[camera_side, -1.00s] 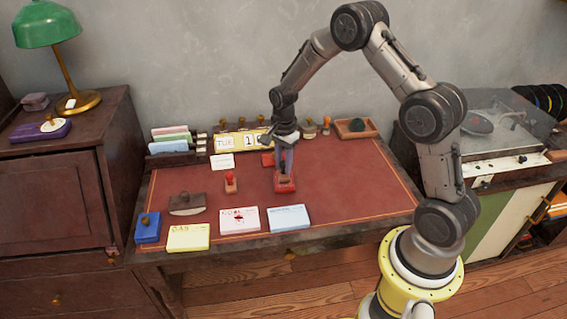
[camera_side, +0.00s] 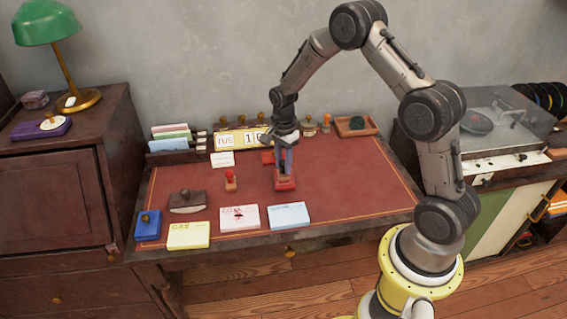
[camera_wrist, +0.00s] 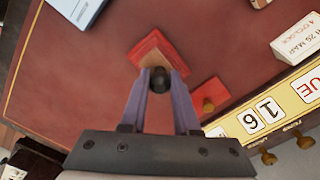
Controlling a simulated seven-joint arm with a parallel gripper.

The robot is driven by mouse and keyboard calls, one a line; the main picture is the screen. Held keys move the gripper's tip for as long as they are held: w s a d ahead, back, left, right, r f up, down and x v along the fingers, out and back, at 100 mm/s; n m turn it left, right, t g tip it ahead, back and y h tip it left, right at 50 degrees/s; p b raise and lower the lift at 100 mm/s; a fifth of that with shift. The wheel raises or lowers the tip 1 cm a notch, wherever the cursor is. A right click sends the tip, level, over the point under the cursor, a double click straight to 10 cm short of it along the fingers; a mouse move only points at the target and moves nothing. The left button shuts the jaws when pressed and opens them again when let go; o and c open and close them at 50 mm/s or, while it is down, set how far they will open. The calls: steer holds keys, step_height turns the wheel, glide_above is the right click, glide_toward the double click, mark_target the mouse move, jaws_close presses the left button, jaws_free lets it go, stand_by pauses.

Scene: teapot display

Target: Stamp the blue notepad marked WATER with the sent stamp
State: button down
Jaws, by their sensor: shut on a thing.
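The light-blue notepad (camera_side: 288,216) lies at the front of the desk, right of the pink pad; its lettering is too small to read. Its edge also shows at the top of the wrist view (camera_wrist: 80,8). My gripper (camera_side: 285,166) is shut on a stamp with a dark round knob (camera_wrist: 159,80). The stamp is upright at the red ink pad (camera_side: 285,185), which also shows in the wrist view (camera_wrist: 160,43). Its lower end appears to rest on the pad; the fingers partly hide the contact. The stamp's wording is hidden.
A red lid (camera_wrist: 205,95) with a brass knob lies beside the ink pad. A small red stamp (camera_side: 231,181), a blotter (camera_side: 187,203), a pink pad (camera_side: 239,217), a yellow pad (camera_side: 188,235) and a blue box (camera_side: 148,228) stand left. The calendar (camera_side: 238,140) is behind. The desk's right side is clear.

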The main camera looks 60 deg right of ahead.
steer(key=shift+r, duration=3.55)
steer(key=shift+w, duration=0.1)
steer(key=shift+s+a+f+m, duration=0.25)
steer(key=shift+s+a+f, duration=0.1)
steer(key=shift+s, duration=0.2)
steer(key=shift+s+a+f+m, duration=0.2)
steer(key=shift+s+a+m, duration=0.1)
steer(key=shift+s, duration=0.25)
steer(key=s+a+n, duration=0.1)
steer(key=s+a, duration=0.6)
steer(key=a, duration=0.3)
steer(key=shift+s+d+f, duration=0.1)
steer(key=shift+s+f, duration=0.05)
steer(key=shift+f, duration=2.4)
steer(key=shift+f, duration=0.65)
